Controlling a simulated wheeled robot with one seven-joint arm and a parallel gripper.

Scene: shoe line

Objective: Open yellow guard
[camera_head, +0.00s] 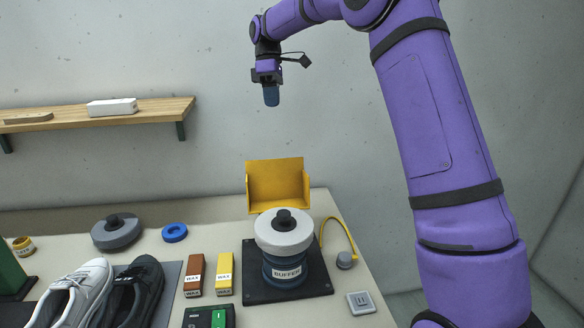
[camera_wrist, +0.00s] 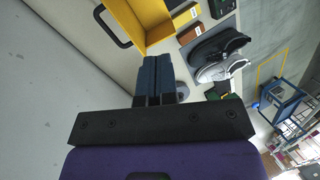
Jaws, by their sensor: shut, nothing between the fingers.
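The yellow guard (camera_head: 278,186) stands upright behind the buffer (camera_head: 286,240), tipped back so that the grey buffer wheel is uncovered. In the wrist view the yellow guard (camera_wrist: 160,12) shows at the top, with a black handle (camera_wrist: 112,26) on its outer side. My gripper (camera_head: 271,97) hangs in the air well above the guard, pointing down, and touches nothing. Its blue fingers (camera_wrist: 158,72) are together and empty in the wrist view.
Wax blocks (camera_head: 194,276), a grey wheel (camera_head: 116,232), a blue ring (camera_head: 174,232) and a pair of shoes (camera_head: 117,293) lie left of the buffer. A yellow cable (camera_head: 343,232) curves at its right. A wooden shelf (camera_head: 160,112) is on the wall.

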